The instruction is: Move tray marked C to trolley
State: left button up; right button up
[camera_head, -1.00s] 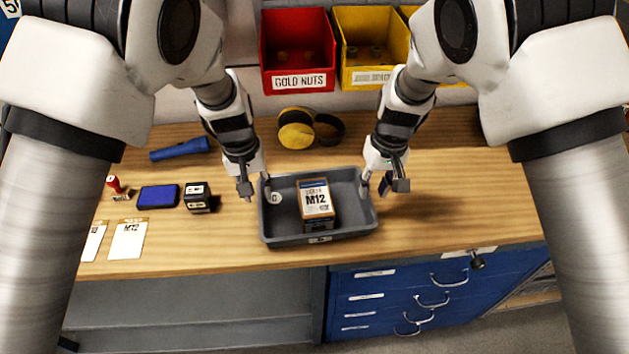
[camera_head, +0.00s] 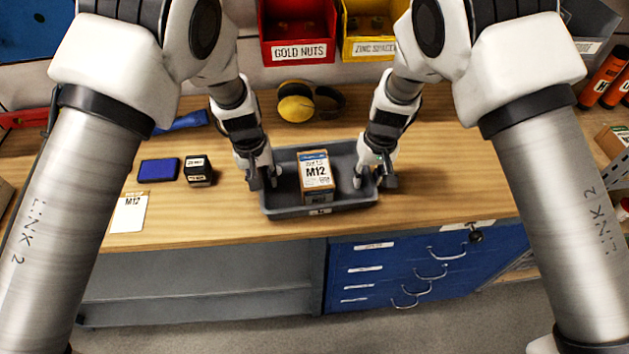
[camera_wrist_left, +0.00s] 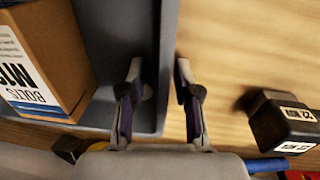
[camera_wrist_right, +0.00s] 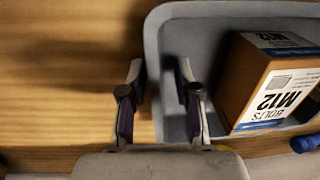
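The grey tray (camera_head: 283,208) stands on the wooden bench with a box marked M12 BOLTS (camera_head: 317,178) in it. A small label on its front wall is too small to read. My left gripper (camera_head: 263,184) is at the tray's left end; in the left wrist view its open fingers (camera_wrist_left: 160,85) stand on either side of the tray wall (camera_wrist_left: 167,45). My right gripper (camera_head: 372,180) is at the right end; in the right wrist view its open fingers (camera_wrist_right: 159,85) stand on either side of that wall (camera_wrist_right: 152,50). No trolley can be made out for certain.
Red (camera_head: 298,48) and yellow (camera_head: 368,46) bins hang behind the bench, with yellow ear defenders (camera_head: 296,108) below. A black block (camera_head: 199,171), blue pad (camera_head: 158,169) and card (camera_head: 130,212) lie left. Orange tubes (camera_head: 603,75) stand far right. The bench right of the tray is clear.

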pick_arm(q)
jog(key=shift+w+d+f, duration=0.1)
jog(key=shift+f, duration=0.15)
pick_arm(e)
jog(key=shift+w+f, duration=0.1)
jog(key=shift+f, duration=0.2)
pick_arm(q)
grip_shut()
pick_arm(e)
grip_shut()
pick_arm(q)
jog(key=shift+r, duration=0.15)
pick_arm(e)
jog(key=shift+r, duration=0.15)
